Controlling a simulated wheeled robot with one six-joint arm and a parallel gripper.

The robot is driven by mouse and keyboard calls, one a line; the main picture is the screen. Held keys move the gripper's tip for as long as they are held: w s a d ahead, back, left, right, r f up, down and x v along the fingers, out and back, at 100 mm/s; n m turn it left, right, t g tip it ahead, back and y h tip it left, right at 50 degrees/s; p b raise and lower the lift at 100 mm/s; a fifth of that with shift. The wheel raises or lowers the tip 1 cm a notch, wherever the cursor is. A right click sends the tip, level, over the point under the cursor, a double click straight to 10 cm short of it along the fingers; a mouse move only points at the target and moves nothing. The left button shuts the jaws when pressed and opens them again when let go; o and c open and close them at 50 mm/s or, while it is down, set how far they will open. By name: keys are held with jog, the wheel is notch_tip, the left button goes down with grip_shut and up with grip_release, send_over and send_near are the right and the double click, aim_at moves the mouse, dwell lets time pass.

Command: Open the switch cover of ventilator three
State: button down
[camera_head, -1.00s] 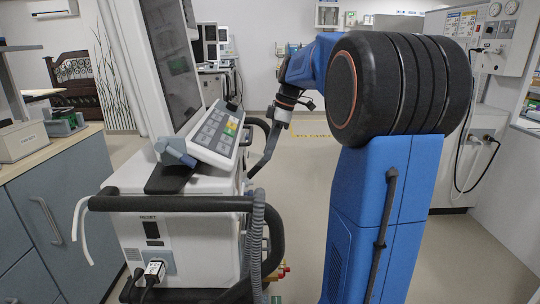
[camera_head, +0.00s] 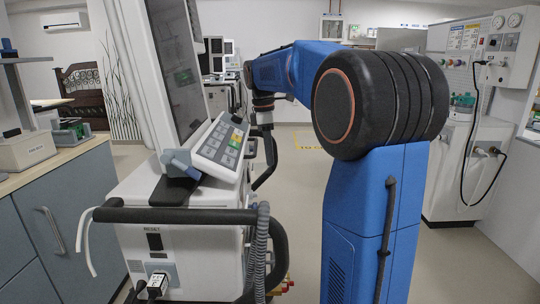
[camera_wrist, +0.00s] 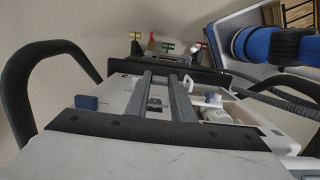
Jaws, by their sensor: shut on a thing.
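The ventilator (camera_head: 190,235) nearest me stands left of centre in the head view, with a dark screen and a tilted keypad (camera_head: 220,142). A panel marked RESET with a small black part (camera_head: 154,241) faces me. My arm reaches over to the ventilator's far right side, where its end is hidden in the head view. In the wrist view my gripper (camera_wrist: 163,76) shows as two grey fingers close together over a white panel (camera_wrist: 118,92). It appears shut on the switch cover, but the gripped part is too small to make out. A blue tab (camera_wrist: 86,102) is left of the fingers.
A black rail (camera_head: 180,215) runs around the ventilator, with a grey hose (camera_head: 262,245) hanging beside it. A grey cabinet (camera_head: 70,215) is on the left. A white machine (camera_head: 465,165) with gauges stands at the right. The floor (camera_head: 305,180) beyond my arm is clear.

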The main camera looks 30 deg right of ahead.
aim_at(264, 165)
jog(key=c, duration=1.5)
grip_release()
jog(key=r, duration=0.5)
jog(key=a+r, duration=0.1)
jog(key=r, duration=0.5)
jog(key=w+r, duration=0.1)
jog(key=r, duration=0.5)
jog(key=shift+a+r, duration=0.1)
jog(key=shift+a, duration=0.2)
